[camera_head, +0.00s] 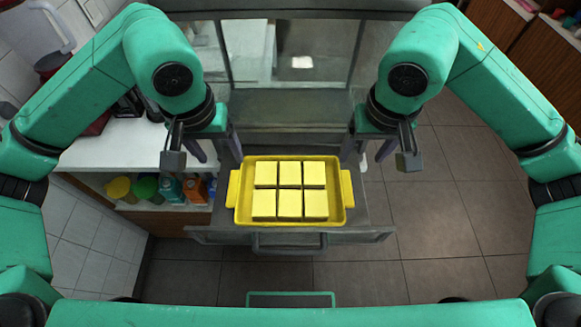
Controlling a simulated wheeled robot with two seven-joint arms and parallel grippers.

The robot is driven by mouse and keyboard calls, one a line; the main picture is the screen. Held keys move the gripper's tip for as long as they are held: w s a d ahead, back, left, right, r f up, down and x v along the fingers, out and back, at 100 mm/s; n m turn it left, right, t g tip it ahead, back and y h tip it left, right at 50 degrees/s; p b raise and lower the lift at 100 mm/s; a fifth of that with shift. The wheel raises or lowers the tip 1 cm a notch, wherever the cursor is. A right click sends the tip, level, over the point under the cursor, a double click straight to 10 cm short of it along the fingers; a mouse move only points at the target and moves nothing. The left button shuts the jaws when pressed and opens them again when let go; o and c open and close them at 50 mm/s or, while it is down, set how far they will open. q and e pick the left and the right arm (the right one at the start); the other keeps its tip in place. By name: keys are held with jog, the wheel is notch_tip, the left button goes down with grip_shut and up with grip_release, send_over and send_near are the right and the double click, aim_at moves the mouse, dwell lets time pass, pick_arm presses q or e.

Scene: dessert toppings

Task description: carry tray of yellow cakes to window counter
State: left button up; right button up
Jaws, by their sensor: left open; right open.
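A yellow tray (240,215) with a handle on each side holds several square yellow cakes (289,204) in two rows. It rests on a dark grey surface (375,205) in front of me. My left gripper (215,153) is open and empty, above and just left of the tray's left handle. My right gripper (373,158) is open and empty, above and right of the tray's right handle. Neither gripper appears to touch the tray. I cannot tell which surface is the window counter.
A white counter (120,150) stands on the left, with bottles and jars on a shelf (165,190) below it. A glass-fronted unit (290,60) stands behind the tray. Tiled floor (450,210) is open on the right. Brown cabinets (545,50) are at the far right.

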pick_arm(q)
jog(key=s, duration=0.2)
pick_arm(e)
jog(key=s, duration=0.2)
pick_arm(q)
send_near(234, 187)
jog(key=f, duration=0.2)
jog(key=w+f, duration=0.1)
jog(key=f, duration=0.5)
jog(key=shift+w+f, duration=0.2)
jog(key=shift+f, duration=0.05)
pick_arm(e)
send_near(346, 187)
jog(key=f, duration=0.2)
jog(key=w+f, duration=0.1)
jog(key=f, duration=0.5)
jog(key=shift+w+f, duration=0.15)
jog(key=shift+f, duration=0.1)
pick_arm(q)
jog(key=shift+s, duration=0.1)
jog(key=shift+c, duration=0.9)
pick_arm(e)
jog(key=shift+c, duration=0.9)
pick_arm(q)
grip_shut()
pick_arm(e)
grip_shut()
